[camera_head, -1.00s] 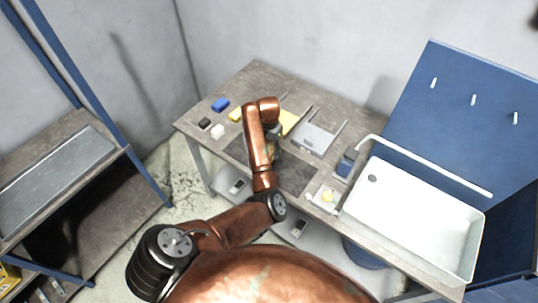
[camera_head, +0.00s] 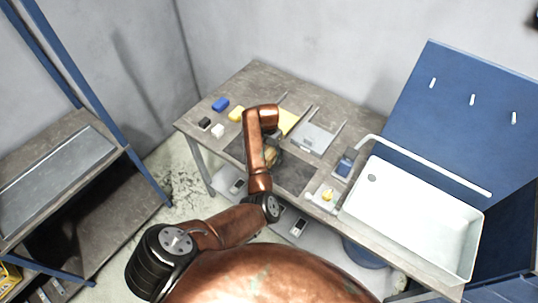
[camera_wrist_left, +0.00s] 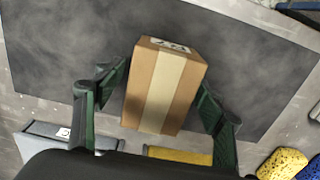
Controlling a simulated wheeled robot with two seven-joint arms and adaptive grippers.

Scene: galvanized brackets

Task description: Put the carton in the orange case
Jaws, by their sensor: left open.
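The brown carton (camera_wrist_left: 160,88) with a pale tape strip and a white label stands on a dark mat (camera_wrist_left: 60,60) in the left wrist view. My left gripper (camera_wrist_left: 161,92) is open, with one finger on each side of the carton; I cannot tell whether they touch it. In the head view the carton (camera_head: 272,156) is mostly hidden by my left arm. A yellow-orange case (camera_head: 289,121) lies behind the arm, partly hidden; its edge also shows at the bottom of the left wrist view (camera_wrist_left: 180,156). My right gripper is not in view.
A grey tray (camera_head: 314,138) sits right of the case. A yellow sponge (camera_head: 236,114), a blue block (camera_head: 220,104) and small black and white items lie at left. A large white basin (camera_head: 412,215) and a blue pegboard (camera_head: 460,110) stand at right.

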